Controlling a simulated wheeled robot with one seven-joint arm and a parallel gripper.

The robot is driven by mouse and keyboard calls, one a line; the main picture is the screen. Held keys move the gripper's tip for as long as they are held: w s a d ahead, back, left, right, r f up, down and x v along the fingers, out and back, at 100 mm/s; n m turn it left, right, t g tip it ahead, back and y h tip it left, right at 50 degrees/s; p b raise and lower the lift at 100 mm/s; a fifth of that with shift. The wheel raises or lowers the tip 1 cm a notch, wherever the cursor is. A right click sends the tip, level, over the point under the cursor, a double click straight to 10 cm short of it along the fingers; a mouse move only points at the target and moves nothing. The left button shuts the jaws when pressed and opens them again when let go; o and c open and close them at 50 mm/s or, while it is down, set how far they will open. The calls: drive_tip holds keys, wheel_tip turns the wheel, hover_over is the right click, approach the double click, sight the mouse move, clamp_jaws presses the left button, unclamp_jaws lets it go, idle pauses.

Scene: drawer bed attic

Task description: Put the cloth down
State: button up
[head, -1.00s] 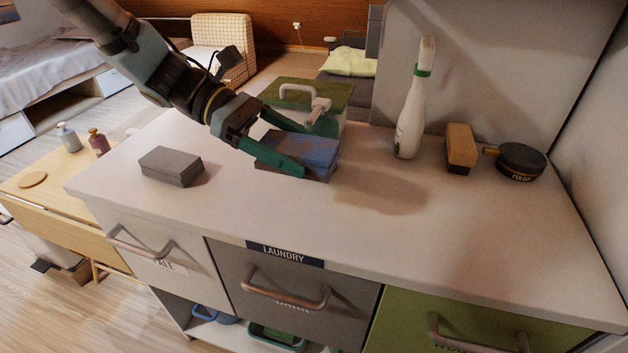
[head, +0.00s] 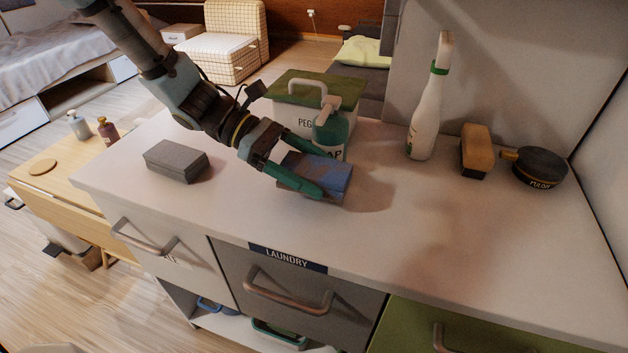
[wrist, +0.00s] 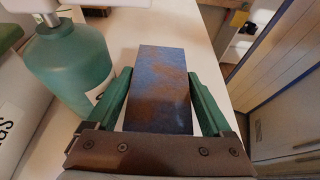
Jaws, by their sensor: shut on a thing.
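The cloth (head: 325,172) is a folded blue block with brownish stains. My gripper (head: 300,180) is shut on it, with one green finger along each side. In the head view the cloth is at or just above the white countertop (head: 400,215); I cannot tell whether it touches. In the wrist view the cloth (wrist: 161,90) lies lengthwise between the two fingers (wrist: 160,105). Its end near the palm is hidden.
A green soap bottle (head: 331,130) stands close behind the cloth, before a peg box (head: 290,122). A grey folded cloth (head: 176,160) lies left. A white spray bottle (head: 428,110), brush (head: 477,150) and black tin (head: 538,168) stand right. The front counter is clear.

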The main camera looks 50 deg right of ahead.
drive_tip(key=shift+f, duration=1.4)
drive_tip(key=shift+f, duration=0.2)
drive_tip(key=o, duration=1.1)
drive_tip(key=shift+r, duration=0.15)
drive_tip(key=shift+w+r, duration=0.1)
drive_tip(key=b+v, duration=0.1)
drive_tip(key=v, duration=1.1)
drive_tip(key=shift+a, duration=0.1)
